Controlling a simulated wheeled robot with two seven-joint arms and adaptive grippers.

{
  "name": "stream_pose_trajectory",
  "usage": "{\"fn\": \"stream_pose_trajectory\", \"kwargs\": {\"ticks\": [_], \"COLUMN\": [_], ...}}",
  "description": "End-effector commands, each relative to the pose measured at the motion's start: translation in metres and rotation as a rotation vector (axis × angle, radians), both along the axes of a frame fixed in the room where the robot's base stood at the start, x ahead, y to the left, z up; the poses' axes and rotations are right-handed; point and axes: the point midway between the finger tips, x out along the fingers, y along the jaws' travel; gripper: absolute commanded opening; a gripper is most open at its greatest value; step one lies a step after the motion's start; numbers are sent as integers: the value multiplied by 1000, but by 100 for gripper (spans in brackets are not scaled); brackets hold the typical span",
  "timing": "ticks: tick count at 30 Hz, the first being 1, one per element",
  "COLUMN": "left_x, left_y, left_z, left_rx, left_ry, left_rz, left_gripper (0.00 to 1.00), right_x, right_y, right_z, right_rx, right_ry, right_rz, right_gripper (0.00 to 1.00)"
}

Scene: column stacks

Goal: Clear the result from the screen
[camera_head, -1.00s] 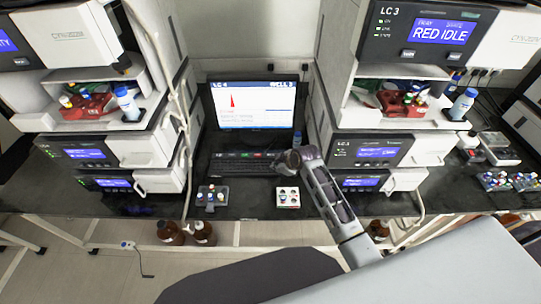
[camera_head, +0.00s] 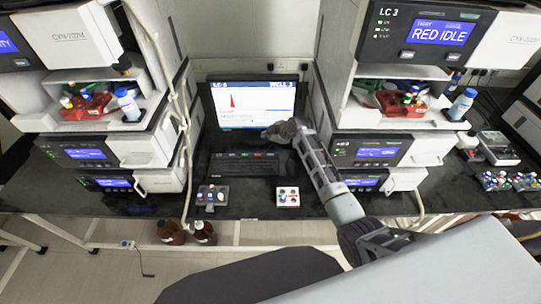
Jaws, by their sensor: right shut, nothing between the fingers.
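The screen (camera_head: 250,103) stands at the back of the bench between two instrument stacks. It is lit and shows a red peak on a white chart under a blue header bar. A dark keyboard panel (camera_head: 243,165) with small coloured keys lies in front of it. My right gripper (camera_head: 272,135) is shut and empty, in front of the screen's lower right edge and above the panel's right side. I cannot tell whether it touches anything. My left gripper is not in view.
A grey rack of vials (camera_head: 212,197) and a white rack of vials (camera_head: 288,197) sit on the bench in front of the panel. The left stack (camera_head: 95,150) and right stack (camera_head: 370,150) flank the screen closely. Brown bottles (camera_head: 171,232) stand below the bench.

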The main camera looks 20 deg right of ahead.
Motion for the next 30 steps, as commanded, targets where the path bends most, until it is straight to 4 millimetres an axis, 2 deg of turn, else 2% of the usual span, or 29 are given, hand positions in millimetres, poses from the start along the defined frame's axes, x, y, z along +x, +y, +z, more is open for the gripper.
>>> {"fn": "stream_pose_trajectory", "kwargs": {"ticks": [14,30], "left_x": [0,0], "left_y": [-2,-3], "left_z": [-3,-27], "left_rx": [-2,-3], "left_ry": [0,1], "left_rz": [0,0], "left_gripper": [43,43], "right_x": [0,-1], "right_y": [0,0], "right_z": [-3,-31], "right_rx": [1,1], "right_ry": [1,2], "right_rz": [0,-1], "right_gripper": [0,0]}}
